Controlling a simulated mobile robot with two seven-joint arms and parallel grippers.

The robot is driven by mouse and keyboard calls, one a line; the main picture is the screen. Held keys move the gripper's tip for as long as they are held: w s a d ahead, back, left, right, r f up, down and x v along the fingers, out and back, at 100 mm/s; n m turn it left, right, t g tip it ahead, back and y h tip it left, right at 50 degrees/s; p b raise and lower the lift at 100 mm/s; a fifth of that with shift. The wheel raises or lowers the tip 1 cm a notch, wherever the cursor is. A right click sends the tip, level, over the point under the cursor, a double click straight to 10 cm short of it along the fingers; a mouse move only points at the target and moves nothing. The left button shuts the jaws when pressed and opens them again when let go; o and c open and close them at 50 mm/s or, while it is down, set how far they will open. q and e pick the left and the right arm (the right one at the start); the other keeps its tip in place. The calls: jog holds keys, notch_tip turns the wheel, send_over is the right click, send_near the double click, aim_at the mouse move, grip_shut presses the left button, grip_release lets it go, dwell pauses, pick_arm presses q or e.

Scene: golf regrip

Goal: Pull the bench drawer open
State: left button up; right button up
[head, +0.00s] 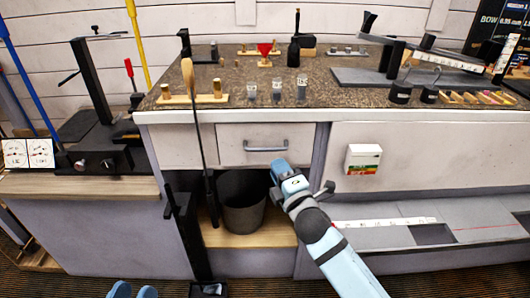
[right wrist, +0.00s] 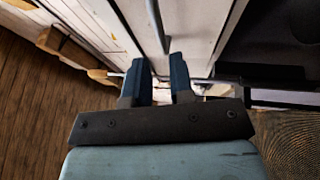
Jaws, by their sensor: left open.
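The bench drawer (head: 240,155) has a pale front and looks shut in the bench below the speckled countertop. Its grey bar handle (head: 266,146) runs level across the front. My right gripper (head: 280,165) is just below and right of the handle. In the right wrist view its two blue fingers (right wrist: 162,62) stand apart with nothing between them. A grey bar, apparently the handle (right wrist: 156,25), lies beyond the fingertips, roughly in line with the gap; contact cannot be told.
A golf club (head: 200,130) stands upright left of the drawer. A dark bin (head: 242,200) sits on the wooden shelf below it. A white box (head: 363,158) is on the panel to the right. The countertop (head: 330,88) holds small bottles, stands and tools.

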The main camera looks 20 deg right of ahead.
aim_at(266, 149)
jog(key=b+x, duration=0.1)
jog(key=x, duration=0.7)
jog(key=shift+c, duration=0.5)
grip_shut()
